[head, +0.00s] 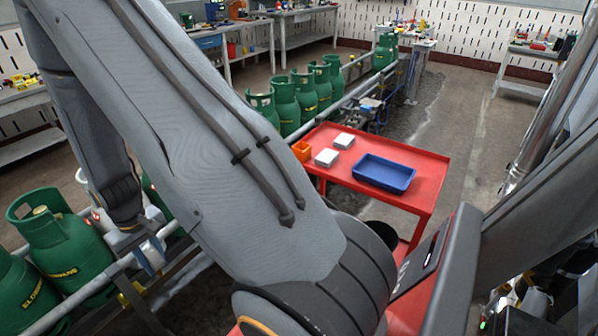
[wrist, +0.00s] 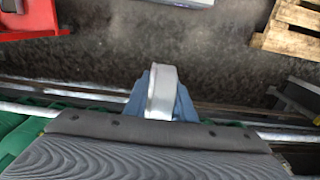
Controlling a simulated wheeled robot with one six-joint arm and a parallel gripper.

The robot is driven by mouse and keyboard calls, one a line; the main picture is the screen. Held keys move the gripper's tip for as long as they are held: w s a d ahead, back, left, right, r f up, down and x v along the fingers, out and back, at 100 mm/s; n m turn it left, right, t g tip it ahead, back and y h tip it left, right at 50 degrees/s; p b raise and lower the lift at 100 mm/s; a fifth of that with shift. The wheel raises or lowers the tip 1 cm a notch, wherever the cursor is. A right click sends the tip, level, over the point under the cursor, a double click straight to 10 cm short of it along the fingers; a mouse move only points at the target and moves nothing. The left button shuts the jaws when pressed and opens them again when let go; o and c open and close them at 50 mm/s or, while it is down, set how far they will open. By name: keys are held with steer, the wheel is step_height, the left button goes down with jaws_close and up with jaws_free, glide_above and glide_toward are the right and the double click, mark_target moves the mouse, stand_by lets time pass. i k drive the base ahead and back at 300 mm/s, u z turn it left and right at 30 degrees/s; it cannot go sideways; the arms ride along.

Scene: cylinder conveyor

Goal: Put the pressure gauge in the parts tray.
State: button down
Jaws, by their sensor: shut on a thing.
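My gripper (wrist: 184,103) shows in the wrist view with blue-grey fingers on both sides of a pale silver, round-edged piece. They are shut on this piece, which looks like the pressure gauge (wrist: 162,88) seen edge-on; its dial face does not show. In the head view my arm reaches down at the left to the conveyor, with the gripper (head: 148,254) low by the rail and green cylinders. I cannot make out the gauge there. The parts tray seems to be the blue tray (head: 366,181), on the red cart (head: 428,178) right of my arm. It looks empty.
Green gas cylinders (head: 62,255) line the conveyor rail (head: 95,288). In the wrist view, a wooden pallet (wrist: 290,28) lies at upper right, with bare floor between.

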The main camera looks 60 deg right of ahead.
mark_target(382, 177)
steer(key=z, duration=1.65)
